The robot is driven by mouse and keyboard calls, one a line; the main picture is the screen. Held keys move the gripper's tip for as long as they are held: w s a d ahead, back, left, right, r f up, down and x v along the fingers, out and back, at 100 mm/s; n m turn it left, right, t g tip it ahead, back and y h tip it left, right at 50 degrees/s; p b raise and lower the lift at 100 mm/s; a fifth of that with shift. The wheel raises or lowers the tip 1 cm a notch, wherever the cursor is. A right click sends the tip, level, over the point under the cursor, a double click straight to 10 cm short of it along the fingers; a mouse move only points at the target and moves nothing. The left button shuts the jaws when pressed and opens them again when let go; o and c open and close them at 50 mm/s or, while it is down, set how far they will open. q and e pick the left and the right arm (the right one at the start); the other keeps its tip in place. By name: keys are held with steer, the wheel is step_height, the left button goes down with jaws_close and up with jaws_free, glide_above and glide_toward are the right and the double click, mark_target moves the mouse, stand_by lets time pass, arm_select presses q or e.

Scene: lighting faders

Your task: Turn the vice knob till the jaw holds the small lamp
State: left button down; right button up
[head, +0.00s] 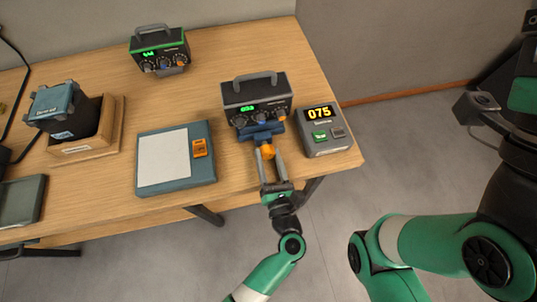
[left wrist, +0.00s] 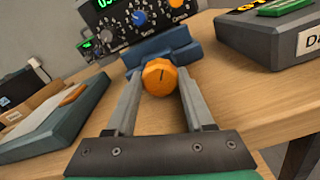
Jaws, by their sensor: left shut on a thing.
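A blue vice (head: 255,130) stands at the table's front edge, against the front of a dark control box (head: 256,97) with a grey handle. Its orange knob (head: 268,152) faces outward. My left gripper (head: 267,154) reaches in from below and is shut on the orange knob. In the left wrist view the knob (left wrist: 159,76) sits between the two grey fingers, with a dark mark line on its face, and the blue vice (left wrist: 160,48) is behind it. I cannot pick out a small lamp or tell how the jaw stands. My right gripper is not in view.
A grey unit with a "075" display (head: 324,132) stands just right of the vice. A blue-grey pad with a white sheet (head: 176,160) lies to the left. A wooden tray (head: 112,125) holding dark boxes and another control box (head: 158,52) stand farther away.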

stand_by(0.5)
arm_select(q)
steer(key=shift+c, duration=1.4)
jaws_free()
steer(key=shift+s, duration=0.1)
steer(key=shift+s+d, duration=0.15)
steer(key=shift+s, duration=0.2)
steer(key=p+v, duration=0.2)
steer(key=v, duration=0.8)
steer(key=shift+s, duration=0.35)
